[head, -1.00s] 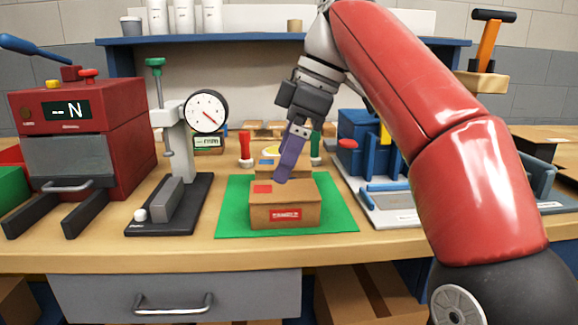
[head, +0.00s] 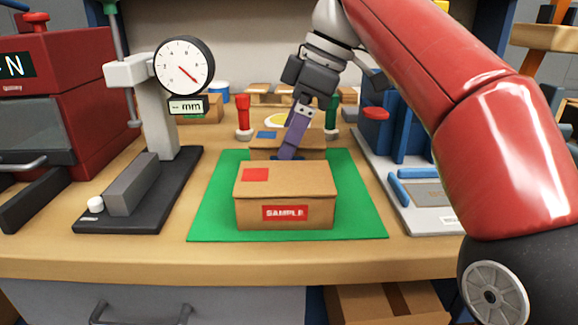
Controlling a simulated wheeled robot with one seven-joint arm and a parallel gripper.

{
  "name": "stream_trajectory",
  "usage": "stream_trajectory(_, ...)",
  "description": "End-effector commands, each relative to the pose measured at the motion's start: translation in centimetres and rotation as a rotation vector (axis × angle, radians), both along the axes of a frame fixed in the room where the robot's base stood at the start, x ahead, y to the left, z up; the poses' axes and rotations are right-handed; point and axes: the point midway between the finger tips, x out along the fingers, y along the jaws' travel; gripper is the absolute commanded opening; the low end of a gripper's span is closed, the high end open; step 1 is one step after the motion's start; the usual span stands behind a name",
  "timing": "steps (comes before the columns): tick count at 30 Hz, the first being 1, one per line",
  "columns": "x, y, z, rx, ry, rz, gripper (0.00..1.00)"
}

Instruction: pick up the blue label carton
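The blue label carton (head: 262,148) is a brown box with a blue patch on its top, at the back of the green mat (head: 210,215). A carton with a red patch and a red SAMPLE label (head: 285,195) stands in front of it and hides its lower front. My gripper (head: 287,155) points down over the right part of the blue label carton's top. Its purple fingers are seen edge-on, so their opening does not show. I cannot tell whether the fingertips touch the carton.
A dial gauge stand (head: 155,100) and a red machine (head: 60,90) are at the left. A blue device on a pale base (head: 410,160) is at the right. Red and green posts (head: 243,118) stand behind the mat near the gripper. Small cartons lie farther back.

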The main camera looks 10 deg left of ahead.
Motion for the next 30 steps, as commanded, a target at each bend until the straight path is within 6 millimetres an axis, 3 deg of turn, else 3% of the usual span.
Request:
stream_trajectory(4,-0.1,0.6,-1.5,0.000,0.000,0.000,0.89)
stream_trajectory(30,-0.1,0.7,-2.1,0.000,-0.001,0.000,0.89)
